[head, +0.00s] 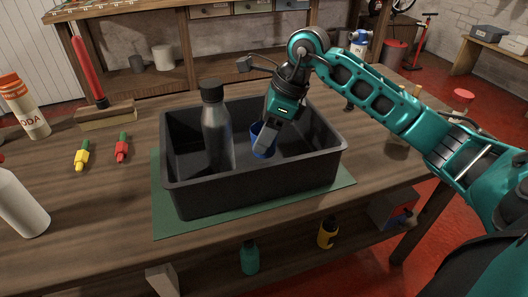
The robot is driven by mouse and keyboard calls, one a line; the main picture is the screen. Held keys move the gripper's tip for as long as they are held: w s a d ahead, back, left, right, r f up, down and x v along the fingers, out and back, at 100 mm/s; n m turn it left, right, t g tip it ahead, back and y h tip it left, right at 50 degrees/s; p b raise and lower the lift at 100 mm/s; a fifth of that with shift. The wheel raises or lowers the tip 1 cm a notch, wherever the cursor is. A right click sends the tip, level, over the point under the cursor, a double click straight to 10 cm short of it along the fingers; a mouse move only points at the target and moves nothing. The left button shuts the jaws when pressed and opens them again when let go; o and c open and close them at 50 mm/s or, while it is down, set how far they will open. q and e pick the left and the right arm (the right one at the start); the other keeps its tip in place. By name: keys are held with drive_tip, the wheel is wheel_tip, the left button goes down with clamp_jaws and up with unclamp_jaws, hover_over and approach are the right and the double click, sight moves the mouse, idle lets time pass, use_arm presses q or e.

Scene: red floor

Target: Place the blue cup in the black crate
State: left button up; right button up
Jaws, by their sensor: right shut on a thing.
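The black crate (262,186) stands on a green mat on the wooden table, in the middle of the head view. The blue cup (264,146) is inside the crate's outline, right of a dark bottle. My right gripper (270,136) reaches down over the crate from the right and is shut on the cup. The gripper hides part of the cup. I cannot tell whether the cup touches the crate floor. My left gripper is not in view.
A dark grey bottle (217,130) stands in the crate's left part. A blue-and-white bottle (359,44) stands behind my right arm.

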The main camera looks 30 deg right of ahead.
drive_tip(key=shift+f+b, duration=0.4)
drive_tip(key=shift+f, duration=2)
drive_tip(key=shift+f, duration=0.1)
drive_tip(key=o, duration=1)
drive_tip(key=shift+o, duration=0.2)
drive_tip(key=shift+r, duration=0.3)
drive_tip(key=p+v, duration=0.1)
drive_tip(key=v, duration=1)
drive_tip(key=shift+r+p, duration=0.35)
drive_tip(key=shift+p, duration=0.05)
